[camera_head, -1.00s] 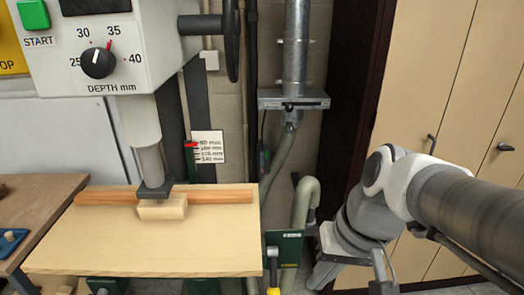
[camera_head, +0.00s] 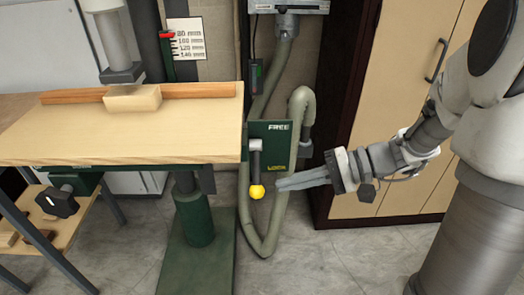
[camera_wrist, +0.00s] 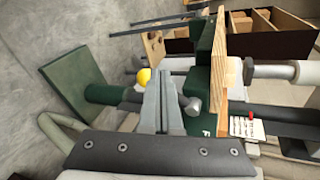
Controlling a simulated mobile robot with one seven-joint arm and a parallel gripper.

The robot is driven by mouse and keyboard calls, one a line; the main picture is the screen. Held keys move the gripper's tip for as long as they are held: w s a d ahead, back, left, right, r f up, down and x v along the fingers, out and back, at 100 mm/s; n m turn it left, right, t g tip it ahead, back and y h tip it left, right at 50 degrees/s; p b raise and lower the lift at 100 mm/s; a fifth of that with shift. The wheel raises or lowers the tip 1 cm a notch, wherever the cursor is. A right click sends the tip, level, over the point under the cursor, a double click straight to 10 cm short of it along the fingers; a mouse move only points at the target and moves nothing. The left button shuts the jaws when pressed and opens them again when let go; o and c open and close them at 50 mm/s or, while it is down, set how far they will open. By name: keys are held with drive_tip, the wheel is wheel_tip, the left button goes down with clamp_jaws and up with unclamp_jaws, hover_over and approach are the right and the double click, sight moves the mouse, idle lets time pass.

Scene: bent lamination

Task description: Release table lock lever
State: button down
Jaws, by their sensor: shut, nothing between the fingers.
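The lock lever (camera_head: 256,165) is a dark bar with a yellow ball knob (camera_head: 257,191) at its lower end. It hangs down from a grey pivot on a green plate (camera_head: 284,134) at the table's right edge. The plate reads FREE at the top and LOCK lower down, beside the lever. My gripper (camera_head: 279,186) is shut and empty, just right of the knob, with a small gap in the picture. In the wrist view the shut fingers (camera_wrist: 167,76) reach forward, with the knob (camera_wrist: 143,77) just left of their tips. Depth between them is unclear.
The wooden tabletop (camera_head: 120,135) carries a fence strip and a small block (camera_head: 132,98) under the spindle. A grey-green hose (camera_head: 300,110) curves behind the plate. A beige cabinet (camera_head: 400,90) stands at the right. Floor below my gripper is clear.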

sight(256, 169)
drive_tip(key=w+d+f+m+t+y+b, duration=0.2)
drive_tip(key=w+d+f+t+b, duration=0.2)
drive_tip(key=w+d+f+t, duration=0.1)
wheel_tip(256, 169, down, 2)
drive_tip(key=shift+w+d+m+b, duration=0.3)
drive_tip(key=shift+w+m+b, duration=0.1)
drive_tip(key=shift+w, duration=0.3)
drive_tip(key=a+b, duration=0.3)
drive_tip(key=a, duration=0.6)
drive_tip(key=shift+a+b, duration=0.25)
drive_tip(key=shift+b, duration=0.05)
drive_tip(key=shift+s+d+r+p, duration=0.1)
drive_tip(key=shift+r+p, duration=0.05)
drive_tip(key=shift+p, duration=0.15)
